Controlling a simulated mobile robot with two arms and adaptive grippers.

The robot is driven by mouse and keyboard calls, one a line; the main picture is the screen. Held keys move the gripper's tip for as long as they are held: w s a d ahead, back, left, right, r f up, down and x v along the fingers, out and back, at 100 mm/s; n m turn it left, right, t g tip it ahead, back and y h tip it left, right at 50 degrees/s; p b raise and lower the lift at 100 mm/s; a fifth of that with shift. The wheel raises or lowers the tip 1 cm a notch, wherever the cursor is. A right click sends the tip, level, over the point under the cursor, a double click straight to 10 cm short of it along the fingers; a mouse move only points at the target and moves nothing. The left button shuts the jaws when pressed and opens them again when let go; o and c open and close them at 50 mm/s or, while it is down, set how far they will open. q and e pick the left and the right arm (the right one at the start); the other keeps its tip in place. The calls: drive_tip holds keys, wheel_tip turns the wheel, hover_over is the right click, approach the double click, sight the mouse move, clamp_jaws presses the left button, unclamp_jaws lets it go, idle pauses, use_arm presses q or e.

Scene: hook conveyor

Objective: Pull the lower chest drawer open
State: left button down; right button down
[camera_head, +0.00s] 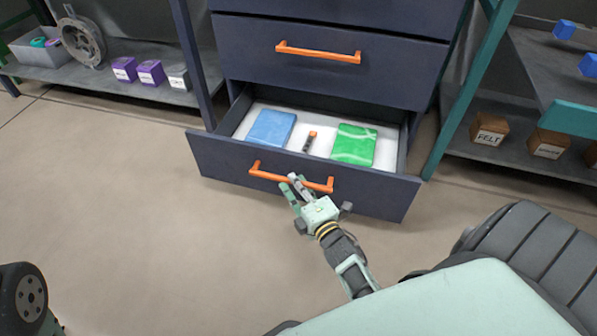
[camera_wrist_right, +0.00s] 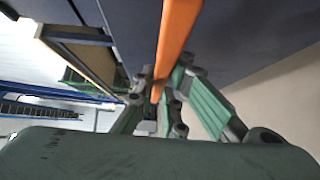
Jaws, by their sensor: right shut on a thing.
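The lower chest drawer (camera_head: 230,167) stands open at the bottom of the dark blue chest (camera_head: 395,70). Inside it lie a blue packet (camera_head: 270,128), a green packet (camera_head: 354,145) and a small dark item with an orange end (camera_head: 309,142). Its orange bar handle (camera_head: 268,175) runs across the front. My right gripper (camera_head: 297,184) is at the middle of this handle, shut on it. In the right wrist view the orange handle (camera_wrist_right: 175,35) passes between the green fingers (camera_wrist_right: 170,95). My left gripper is not in view.
The drawer above, with its own orange handle (camera_head: 318,52), is closed. A shelf on the left holds purple boxes (camera_head: 150,72), a wheel (camera_head: 83,41) and a grey bin (camera_head: 38,52). A shelf on the right holds brown boxes (camera_head: 489,129). The floor (camera_head: 120,210) at left is clear.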

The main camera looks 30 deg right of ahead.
drive_tip(key=shift+s+a, duration=0.2)
drive_tip(key=shift+a, duration=0.05)
drive_tip(key=c, duration=1.8)
unclamp_jaws()
drive_tip(key=shift+r, duration=0.1)
